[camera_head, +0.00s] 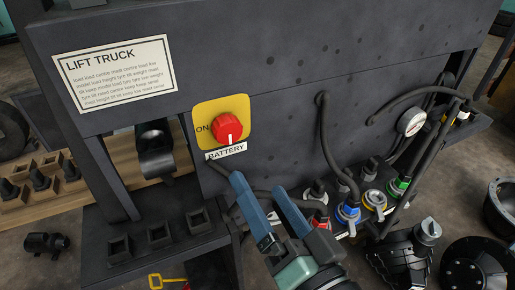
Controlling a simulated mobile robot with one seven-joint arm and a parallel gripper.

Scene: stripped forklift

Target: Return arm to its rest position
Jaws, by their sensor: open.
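My gripper (258,192) is in the lower middle of the head view, with blue-grey fingers spread apart and nothing seen between them. It points up and to the left, just below the red rotary battery switch (229,131). The switch sits on a yellow plate (207,112) marked ON, with a BATTERY label (226,153) under it. The white mark on the knob points down. The fingertips look apart from the switch, though the depth gap is hard to tell. The lower end of my arm is cut off by the bottom edge.
The dark forklift panel (285,70) carries a LIFT TRUCK plate (115,70). Hoses and coloured fittings (348,213) stand close right of my gripper, with a gauge (411,122) beyond. A socketed shelf (188,240) is at left. Loose parts (45,243) lie on the floor.

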